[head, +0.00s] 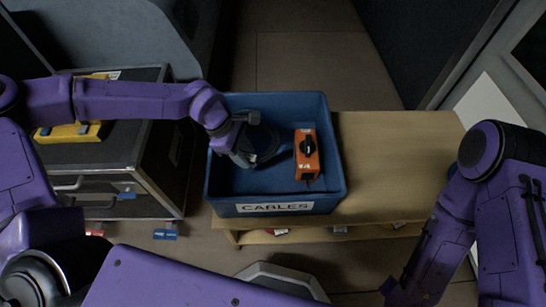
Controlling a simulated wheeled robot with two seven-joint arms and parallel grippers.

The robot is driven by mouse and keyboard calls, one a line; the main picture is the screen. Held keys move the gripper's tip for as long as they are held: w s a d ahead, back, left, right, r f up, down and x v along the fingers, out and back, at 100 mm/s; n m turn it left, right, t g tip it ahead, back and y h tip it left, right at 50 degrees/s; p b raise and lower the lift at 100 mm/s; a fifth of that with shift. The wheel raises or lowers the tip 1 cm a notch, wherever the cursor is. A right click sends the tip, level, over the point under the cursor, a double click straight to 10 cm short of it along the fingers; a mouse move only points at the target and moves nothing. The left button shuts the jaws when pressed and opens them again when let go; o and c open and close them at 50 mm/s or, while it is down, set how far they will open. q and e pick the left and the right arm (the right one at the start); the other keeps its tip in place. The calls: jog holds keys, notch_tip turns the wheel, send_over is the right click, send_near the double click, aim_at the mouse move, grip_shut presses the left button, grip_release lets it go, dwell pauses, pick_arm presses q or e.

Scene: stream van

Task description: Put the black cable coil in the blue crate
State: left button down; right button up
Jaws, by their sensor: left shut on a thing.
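The blue crate (335,180) sits on the left end of a wooden bench and has a white CABLES label on its front wall. The black cable coil (265,142) is inside the crate's outline, in its left half. My left gripper (243,158) is over the crate's left half, shut on the coil and partly covering it. I cannot tell whether the coil touches the crate floor. An orange box with a black knob (306,155) lies in the crate's right half. My right arm is at the right, but its gripper is not in view.
The wooden bench (395,155) is clear to the right of the crate. A black case (150,150) with drawers stands at the left, with yellow items (75,132) on top. Small items show on the shelf under the bench.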

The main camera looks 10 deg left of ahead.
pick_arm(q)
jog(key=n, duration=0.1)
jog(key=d+n+t, duration=0.1)
jog(key=shift+s+d+n, duration=0.3)
jog(key=shift+s+n, duration=0.05)
jog(key=shift+n, duration=0.05)
notch_tip(320, 180, down, 10)
jog(key=shift+f+b, duration=0.15)
jog(key=shift+b, duration=1.1)
jog(key=c, duration=0.7)
grip_release()
jog(key=shift+c, duration=0.2)
jog(key=p+v, duration=0.4)
jog(key=v, duration=0.8)
jog(key=shift+s, duration=0.25)
jog(key=shift+d, duration=0.15)
